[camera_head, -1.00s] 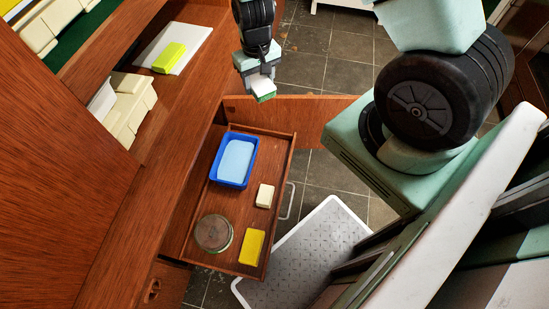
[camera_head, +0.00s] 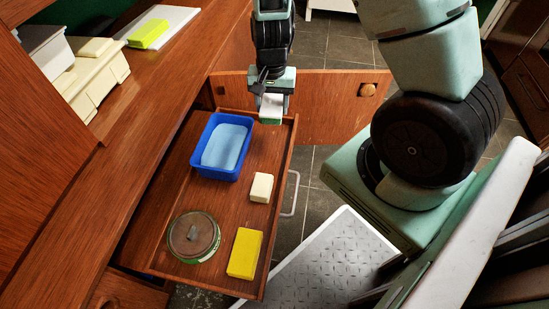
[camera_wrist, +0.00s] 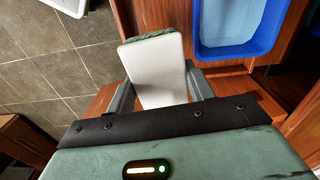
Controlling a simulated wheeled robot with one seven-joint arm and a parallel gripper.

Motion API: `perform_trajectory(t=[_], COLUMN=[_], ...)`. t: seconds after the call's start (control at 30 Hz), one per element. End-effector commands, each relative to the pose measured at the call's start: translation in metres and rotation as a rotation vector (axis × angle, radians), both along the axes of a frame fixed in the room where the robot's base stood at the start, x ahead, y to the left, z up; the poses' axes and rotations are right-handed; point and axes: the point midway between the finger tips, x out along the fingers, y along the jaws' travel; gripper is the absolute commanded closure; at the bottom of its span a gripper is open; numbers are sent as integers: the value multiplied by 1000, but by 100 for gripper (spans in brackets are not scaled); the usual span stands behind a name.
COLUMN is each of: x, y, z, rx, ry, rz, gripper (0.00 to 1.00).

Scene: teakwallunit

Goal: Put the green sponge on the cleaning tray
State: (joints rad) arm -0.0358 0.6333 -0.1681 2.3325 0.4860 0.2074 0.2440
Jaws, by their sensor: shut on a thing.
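My gripper (camera_head: 272,98) is shut on the green sponge (camera_head: 270,120), a block with a pale white side and a green end. In the wrist view the sponge (camera_wrist: 155,70) shows its white face between the fingers, with a green edge at the top. The gripper holds it near the far right corner of the open drawer, to the right of a blue tray (camera_head: 236,172) with a light blue inside. A white flat tray (camera_head: 178,14) lies on the counter at upper left, with a yellow-green block on it. I cannot tell which is the cleaning tray.
The wooden drawer (camera_head: 228,215) also holds a cream block (camera_head: 261,187), a yellow block (camera_head: 245,252) and a round lidded jar (camera_head: 193,237). A cabinet door panel (camera_head: 330,108) stands behind the drawer. A grey step (camera_head: 335,265) is on the floor to the right.

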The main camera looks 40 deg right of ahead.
Motion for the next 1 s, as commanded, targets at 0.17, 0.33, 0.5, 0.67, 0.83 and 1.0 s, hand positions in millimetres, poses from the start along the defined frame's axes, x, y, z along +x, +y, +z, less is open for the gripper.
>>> perform_trajectory(t=[0.17, 0.33, 0.5, 0.67, 0.83, 1.0], x=[-3, -4, -5, -4, -4, -4], y=[-3, -3, -3, -3, -3, -3], z=[-25, -33, -59, -80, -99, -126], rx=[1, 3, 3, 3, 4, 3], ry=[-2, 0, 0, -1, 1, 0], rz=[-64, -88, -91, -88, -89, -89], gripper=[62, 62, 62, 62, 62, 62])
